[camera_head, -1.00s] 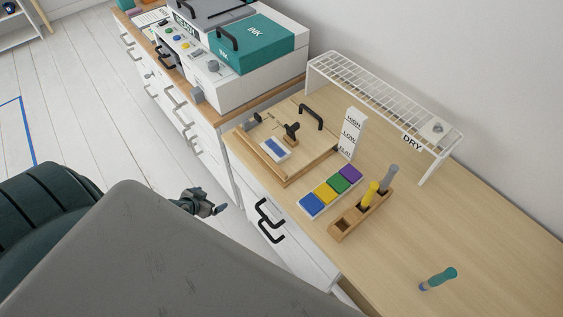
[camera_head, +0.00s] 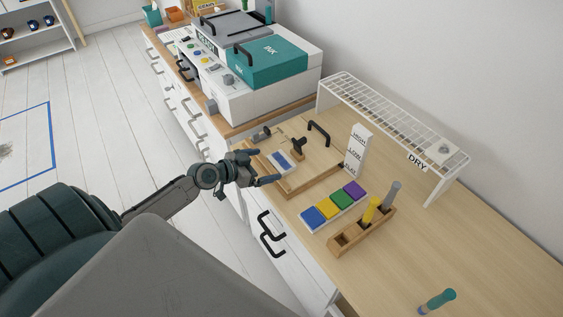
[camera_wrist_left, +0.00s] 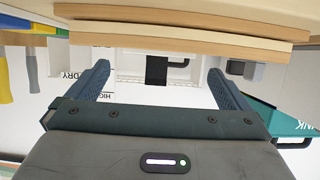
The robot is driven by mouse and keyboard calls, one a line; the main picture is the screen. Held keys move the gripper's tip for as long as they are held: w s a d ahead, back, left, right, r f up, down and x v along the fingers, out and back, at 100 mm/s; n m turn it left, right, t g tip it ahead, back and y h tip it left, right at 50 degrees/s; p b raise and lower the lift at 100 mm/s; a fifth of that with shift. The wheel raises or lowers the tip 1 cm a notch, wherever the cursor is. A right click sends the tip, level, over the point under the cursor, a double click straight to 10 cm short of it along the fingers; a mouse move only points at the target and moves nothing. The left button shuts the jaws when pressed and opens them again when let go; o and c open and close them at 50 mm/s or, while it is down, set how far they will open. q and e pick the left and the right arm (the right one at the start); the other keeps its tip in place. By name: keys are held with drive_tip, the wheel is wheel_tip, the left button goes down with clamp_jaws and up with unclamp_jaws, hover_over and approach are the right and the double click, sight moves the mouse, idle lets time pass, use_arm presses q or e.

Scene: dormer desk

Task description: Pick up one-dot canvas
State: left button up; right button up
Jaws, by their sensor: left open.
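A small white piece with a blue patch (camera_head: 282,161) lies on the wooden board (camera_head: 309,188). I cannot tell from the marks which one is the one-dot canvas. My left gripper (camera_head: 266,167) is open and empty at the near left edge of the board, close to the blue-patched piece. In the left wrist view its two fingers (camera_wrist_left: 157,74) are spread, with the board's edges (camera_wrist_left: 180,38) above. My right gripper is not in view.
A white HIGH/LOW block (camera_head: 357,150), a colour pad tray (camera_head: 333,206) and a wooden holder (camera_head: 362,231) with upright tools stand right of the board. A teal-handled tool (camera_head: 437,301) lies nearer. A teal INK box (camera_head: 267,62) is behind.

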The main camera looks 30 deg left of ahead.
sight(279, 161)
use_arm(q)
drive_tip(key=shift+w+d+f, duration=0.15)
drive_tip(key=shift+w+d, duration=0.05)
drive_tip(key=shift+w, duration=0.15)
drive_tip(key=shift+w+d, duration=0.1)
drive_tip(key=shift+w, duration=0.15)
drive_tip(key=p+x, duration=0.2)
drive_tip(key=x, duration=0.2)
drive_tip(key=shift+w+d+f, duration=0.15)
drive_tip(key=shift+w+f, duration=0.1)
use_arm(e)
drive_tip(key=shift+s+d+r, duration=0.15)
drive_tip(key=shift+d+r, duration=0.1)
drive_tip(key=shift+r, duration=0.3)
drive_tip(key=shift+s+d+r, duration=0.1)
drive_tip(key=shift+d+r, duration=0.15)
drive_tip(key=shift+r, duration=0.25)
use_arm(q)
drive_tip(key=shift+c, duration=0.2)
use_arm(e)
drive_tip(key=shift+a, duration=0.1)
use_arm(q)
drive_tip(key=c, duration=0.9)
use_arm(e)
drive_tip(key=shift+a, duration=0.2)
